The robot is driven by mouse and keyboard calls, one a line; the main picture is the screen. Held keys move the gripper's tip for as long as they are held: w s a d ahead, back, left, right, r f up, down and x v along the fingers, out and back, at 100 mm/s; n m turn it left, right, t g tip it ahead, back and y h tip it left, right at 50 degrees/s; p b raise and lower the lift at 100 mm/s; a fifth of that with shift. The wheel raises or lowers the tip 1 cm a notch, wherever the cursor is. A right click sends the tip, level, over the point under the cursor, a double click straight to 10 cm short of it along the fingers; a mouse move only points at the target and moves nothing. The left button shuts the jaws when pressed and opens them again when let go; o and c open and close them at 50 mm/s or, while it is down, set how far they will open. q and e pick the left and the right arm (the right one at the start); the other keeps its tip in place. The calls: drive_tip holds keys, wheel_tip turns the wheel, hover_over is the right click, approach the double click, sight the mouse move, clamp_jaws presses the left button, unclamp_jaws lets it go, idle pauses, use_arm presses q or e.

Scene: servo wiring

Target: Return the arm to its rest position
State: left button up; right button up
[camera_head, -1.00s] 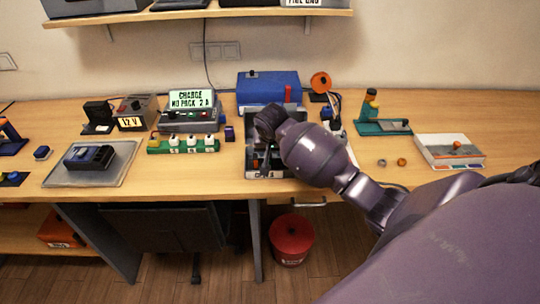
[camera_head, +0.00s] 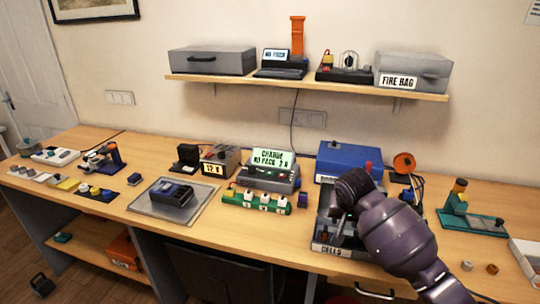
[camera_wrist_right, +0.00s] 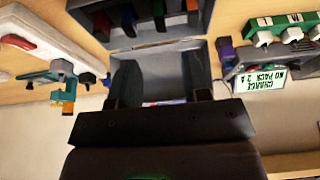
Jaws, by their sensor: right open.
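My right arm (camera_head: 400,240) comes in from the lower right of the head view. Its gripper (camera_head: 338,222) is over the open grey box labelled CELLS (camera_head: 345,252), and the wrist hides part of the box. In the right wrist view my gripper (camera_wrist_right: 157,97) is open, with a finger at each side and nothing seen held between them. The grey box (camera_wrist_right: 150,53) shows beyond the fingers, with several coloured items in one compartment. My left gripper is not in view.
A blue case (camera_head: 348,160) and an orange spool (camera_head: 404,163) stand behind the box. The charger (camera_head: 270,176) and green cell strip (camera_head: 255,203) are to its left. A teal stand (camera_head: 470,218) is to the right. A shelf (camera_head: 300,85) hangs above.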

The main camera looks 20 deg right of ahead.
drive_tip(key=w+a+r+n+t+y, duration=0.1)
drive_tip(key=w+a+r+n+t, duration=0.3)
drive_tip(key=w+r+n+t, duration=0.15)
use_arm(q)
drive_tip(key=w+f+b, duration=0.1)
drive_tip(key=b, duration=0.1)
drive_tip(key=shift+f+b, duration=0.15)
drive_tip(key=shift+b, duration=0.2)
use_arm(e)
drive_tip(key=s+a+f+n+t, duration=0.1)
drive_tip(key=s+a+f, duration=0.1)
drive_tip(key=s+f, duration=1)
drive_tip(key=s+a+f+n+t+y, duration=0.1)
drive_tip(key=s+a+f, duration=0.1)
drive_tip(key=s+f, duration=1.1)
drive_tip(key=s, duration=0.6)
drive_tip(key=shift+s, duration=0.25)
